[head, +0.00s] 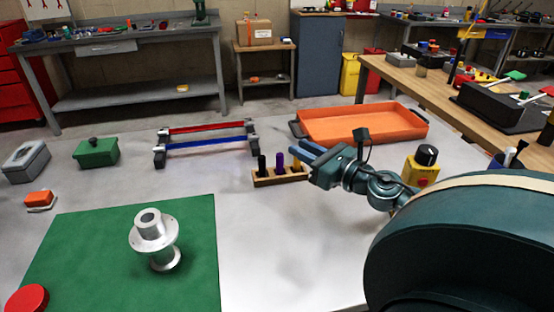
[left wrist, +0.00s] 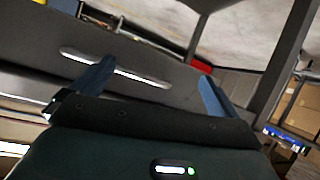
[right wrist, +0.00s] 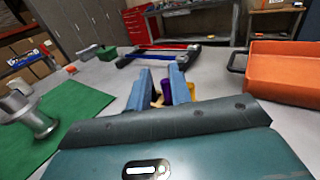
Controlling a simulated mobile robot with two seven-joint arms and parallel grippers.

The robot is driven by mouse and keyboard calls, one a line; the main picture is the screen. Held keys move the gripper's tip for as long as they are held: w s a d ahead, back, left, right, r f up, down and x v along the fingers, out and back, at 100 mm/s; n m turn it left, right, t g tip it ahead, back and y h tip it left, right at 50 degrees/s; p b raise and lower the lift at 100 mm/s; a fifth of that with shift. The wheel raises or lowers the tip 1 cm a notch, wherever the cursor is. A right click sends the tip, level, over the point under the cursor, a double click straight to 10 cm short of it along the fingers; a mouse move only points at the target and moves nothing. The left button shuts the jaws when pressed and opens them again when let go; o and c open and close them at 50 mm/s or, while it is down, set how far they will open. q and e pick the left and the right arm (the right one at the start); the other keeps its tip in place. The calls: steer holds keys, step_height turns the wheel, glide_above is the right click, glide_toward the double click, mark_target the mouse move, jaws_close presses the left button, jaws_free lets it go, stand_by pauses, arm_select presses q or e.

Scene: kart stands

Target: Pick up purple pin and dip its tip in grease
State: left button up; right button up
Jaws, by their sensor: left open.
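The purple pin (head: 280,161) stands upright in a small wooden rack (head: 281,180), between a black pin (head: 262,164) and a yellow pin (head: 297,163). My right gripper (head: 305,153) is just right of the rack, close to the yellow pin, its fingers parted and pointing left. In the right wrist view the purple pin (right wrist: 166,89) shows between the fingers (right wrist: 160,73), partly hidden; I see no grip on it. My left gripper (left wrist: 150,75) is open and empty, away from the pins. I cannot tell which container holds grease.
A green tin (head: 96,152) and a grey box (head: 27,156) stand at left, with a red round lid (head: 27,298) at the near left. A metal flanged part (head: 155,238) stands on the green mat (head: 205,275). An orange tray (head: 365,124) lies behind my right gripper.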

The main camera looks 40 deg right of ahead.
steer(key=b, duration=0.4)
glide_toward(280, 163)
steer(key=w, duration=0.2)
steer(key=w+f, duration=0.1)
steer(key=shift+w+d, duration=0.1)
steer(key=shift+d, duration=0.15)
steer(key=shift+w+a+r+p, duration=0.15)
steer(key=shift+w+p, duration=0.15)
steer(key=shift+w, duration=0.2)
steer(key=shift+w+r+p, duration=0.15)
steer(key=shift+w+p, duration=0.1)
steer(key=shift+w, duration=0.3)
steer(key=shift+w+a, duration=0.2)
steer(key=shift+w, duration=2.55)
steer(key=shift+c, duration=0.4)
jaws_close()
